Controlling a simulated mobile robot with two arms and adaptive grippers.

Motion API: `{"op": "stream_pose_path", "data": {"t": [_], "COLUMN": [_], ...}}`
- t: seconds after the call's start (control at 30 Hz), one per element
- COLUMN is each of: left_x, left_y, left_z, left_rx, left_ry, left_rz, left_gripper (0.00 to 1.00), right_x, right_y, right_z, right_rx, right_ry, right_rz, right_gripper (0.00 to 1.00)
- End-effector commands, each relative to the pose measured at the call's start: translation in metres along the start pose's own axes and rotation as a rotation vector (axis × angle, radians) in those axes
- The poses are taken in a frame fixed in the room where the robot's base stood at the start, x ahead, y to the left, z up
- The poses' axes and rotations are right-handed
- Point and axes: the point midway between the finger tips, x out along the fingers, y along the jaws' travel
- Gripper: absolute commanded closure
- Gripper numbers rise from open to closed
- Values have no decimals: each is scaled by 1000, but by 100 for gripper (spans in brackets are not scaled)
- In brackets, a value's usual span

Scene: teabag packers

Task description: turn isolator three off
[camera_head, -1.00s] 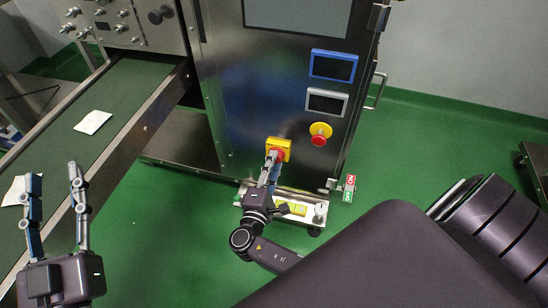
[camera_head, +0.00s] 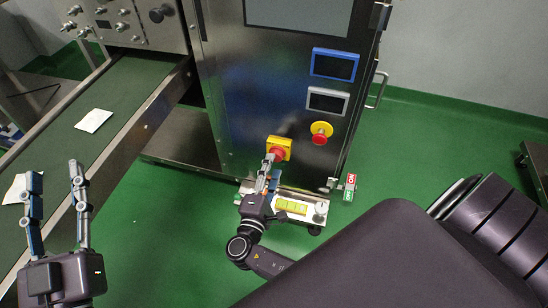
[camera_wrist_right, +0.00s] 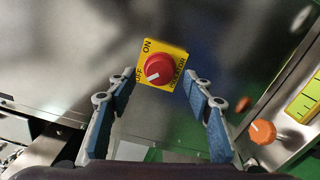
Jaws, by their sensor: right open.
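The isolator is a red rotary knob (camera_head: 278,153) on a yellow plate (camera_head: 284,142), low on the steel cabinet front. In the right wrist view, the knob (camera_wrist_right: 157,67) has its white mark pointing at the OFF lettering on the yellow plate (camera_wrist_right: 168,48); ON is at the plate's upper corner. I cannot read an isolator number. My right gripper (camera_head: 268,172) is open just in front of the knob; its fingers (camera_wrist_right: 157,82) stand apart on either side below it, apparently not touching it. My left gripper (camera_head: 56,180) is open and empty at the lower left.
A red button on a yellow round base (camera_head: 321,132) sits right of the isolator, below two small screens (camera_head: 327,101). A low ledge with yellow labels (camera_head: 292,206) lies below; an orange knob (camera_wrist_right: 262,132) shows there. A conveyor (camera_head: 128,88) carries white packets (camera_head: 93,120).

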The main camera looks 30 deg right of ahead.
Motion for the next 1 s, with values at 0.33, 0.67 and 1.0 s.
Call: {"op": "stream_pose_path", "data": {"t": [0.33,0.67,1.0], "left_x": [0,0,0], "left_y": [0,0,0], "left_z": [0,0,1], "left_rx": [0,0,1], "left_ry": [-1,-1,-2], "left_rz": [0,-1,-1], "left_gripper": [60,60,60], "right_x": [-73,-95,-95], "right_y": [-1,-1,-1], "right_z": [-1,-1,-1], "right_rx": [0,0,0], "right_ry": [3,2,2], "right_rz": [-4,-2,-2], "right_gripper": [53,53,53]}}
